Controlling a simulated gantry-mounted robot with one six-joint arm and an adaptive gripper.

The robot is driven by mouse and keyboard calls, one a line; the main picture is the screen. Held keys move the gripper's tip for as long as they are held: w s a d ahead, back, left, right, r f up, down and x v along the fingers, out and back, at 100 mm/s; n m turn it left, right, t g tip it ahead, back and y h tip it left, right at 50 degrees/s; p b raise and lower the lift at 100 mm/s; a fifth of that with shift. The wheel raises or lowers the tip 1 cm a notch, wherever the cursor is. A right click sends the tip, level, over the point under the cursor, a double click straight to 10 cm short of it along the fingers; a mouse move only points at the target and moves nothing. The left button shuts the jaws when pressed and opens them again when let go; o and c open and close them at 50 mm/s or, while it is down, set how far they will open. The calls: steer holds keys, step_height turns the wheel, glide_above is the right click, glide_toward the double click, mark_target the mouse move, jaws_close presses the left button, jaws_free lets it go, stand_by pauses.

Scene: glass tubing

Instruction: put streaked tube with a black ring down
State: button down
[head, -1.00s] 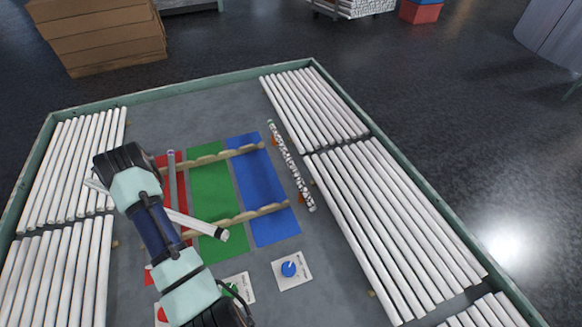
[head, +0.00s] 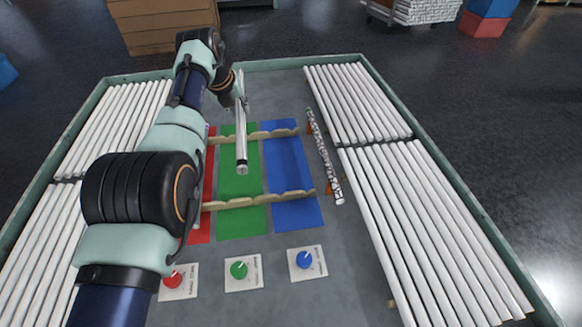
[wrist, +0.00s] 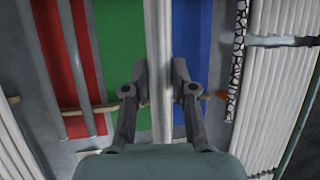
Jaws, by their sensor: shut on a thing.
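The streaked tube with a black ring (head: 242,135) is pale with faint lengthwise lines, and a dark ring shows at its near end. My gripper (head: 239,100) is shut on it around its far part. In the wrist view the tube (wrist: 158,45) runs lengthwise between my two fingers (wrist: 160,85). From there it appears over the border of the green mat (wrist: 122,50) and the blue mat (wrist: 187,35). In the head view it appears above the green mat (head: 240,221). Its exact height is hard to tell.
Notched wooden rails (head: 233,203) cross the red, green and blue mats. Two tubes (wrist: 67,70) lie over the red mat in the wrist view. A black-and-white patterned tube (head: 325,158) lies right of the blue mat. White tubes (head: 430,220) fill both sides. Three coloured dials (head: 239,270) stand in front.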

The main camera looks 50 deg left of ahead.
step_height(320, 180, down, 20)
steer(key=b, duration=1)
steer(key=shift+b, duration=0.4)
steer(key=shift+f+b, duration=0.65)
steer(key=c, duration=0.9)
jaws_free()
steer(key=shift+c, duration=0.2)
